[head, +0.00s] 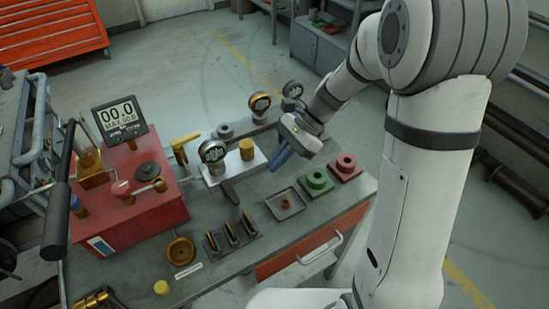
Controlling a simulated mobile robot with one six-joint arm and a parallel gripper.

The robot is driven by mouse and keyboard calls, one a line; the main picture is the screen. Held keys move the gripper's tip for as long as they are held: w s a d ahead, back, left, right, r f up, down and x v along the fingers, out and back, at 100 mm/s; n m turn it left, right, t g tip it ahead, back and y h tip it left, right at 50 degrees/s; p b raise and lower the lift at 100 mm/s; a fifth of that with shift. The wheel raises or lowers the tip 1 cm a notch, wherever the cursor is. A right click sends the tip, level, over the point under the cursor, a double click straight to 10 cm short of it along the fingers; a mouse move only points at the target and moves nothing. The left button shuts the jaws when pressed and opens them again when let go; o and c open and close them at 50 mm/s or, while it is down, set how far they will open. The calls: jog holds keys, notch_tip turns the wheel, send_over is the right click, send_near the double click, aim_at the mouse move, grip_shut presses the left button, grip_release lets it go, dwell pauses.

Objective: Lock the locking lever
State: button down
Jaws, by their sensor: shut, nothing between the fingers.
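My gripper (281,160) has blue fingers and is shut and empty. It points down and left, above the right end of the bench, beside the silver block (222,178). A yellow lever (185,141) stands upright just left of the block, its top bent to the side. The gripper is to the right of this lever and well apart from it. A long lever with a black grip (57,210) is on the left of the red unit (143,212). I cannot tell for certain which one is the locking lever.
A green flanged part (316,180), a red one (345,167) and a grey tray (287,203) sit on the right of the bench. A black rack (232,237) and a brass disc (180,251) lie at the front.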

aim_at(231, 192)
jog(key=x, duration=0.6)
jog(key=shift+f+b, duration=0.1)
jog(key=shift+b, duration=0.25)
jog(key=s+a, duration=0.1)
jog(key=a, duration=0.2)
jog(key=shift+s, duration=0.4)
jog(key=shift+s+a, duration=0.2)
jog(key=shift+a, duration=0.1)
